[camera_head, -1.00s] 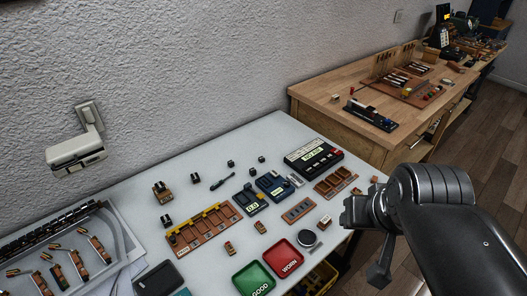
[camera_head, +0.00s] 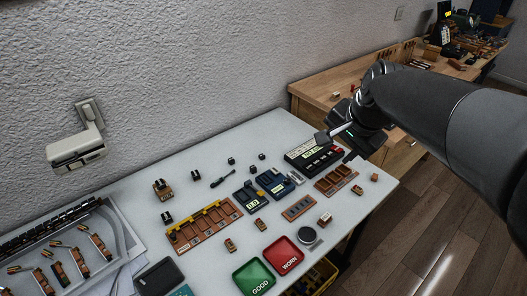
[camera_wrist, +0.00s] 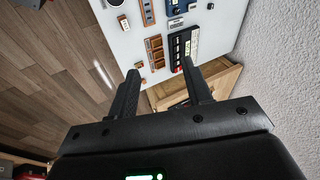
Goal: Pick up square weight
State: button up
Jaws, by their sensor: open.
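Small dark blocks stand towards the back of the white table: one block (camera_head: 231,161), a second block (camera_head: 262,156) and a third block (camera_head: 253,170). They are too small to tell which, if any, is the square weight. My gripper (camera_head: 336,147) is open and empty above the table's right end, near the black device with a display (camera_head: 312,154). In the wrist view my two fingers (camera_wrist: 160,68) stand apart, with the table edge below and beyond them. The dark blocks are well to the left of my gripper in the head view.
The white table (camera_head: 345,225) also holds a long wooden rack (camera_head: 204,229), a blue device (camera_head: 275,184), a brown tray (camera_head: 336,179), a green tray (camera_head: 253,278), a red tray (camera_head: 283,256) and a round grey piece (camera_head: 307,236). A wooden bench (camera_head: 305,100) stands behind at right.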

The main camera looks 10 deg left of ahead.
jog(key=w+a+f+m, duration=0.1)
jog(key=w+a+m, duration=0.15)
jog(key=w, duration=0.35)
jog(key=w+a+f+m, duration=0.1)
jog(key=w+f+m, duration=0.15)
jog(key=w, duration=0.35)
jog(key=m+g+y, duration=0.1)
jog(key=m, duration=1.4)
send_over(262, 156)
jog(key=s+d, duration=0.2)
jog(key=f, duration=2.8)
jog(key=shift+s+f, duration=0.2)
jog(key=shift+f, duration=0.15)
jog(key=shift+x, duration=3.15)
grip_shut()
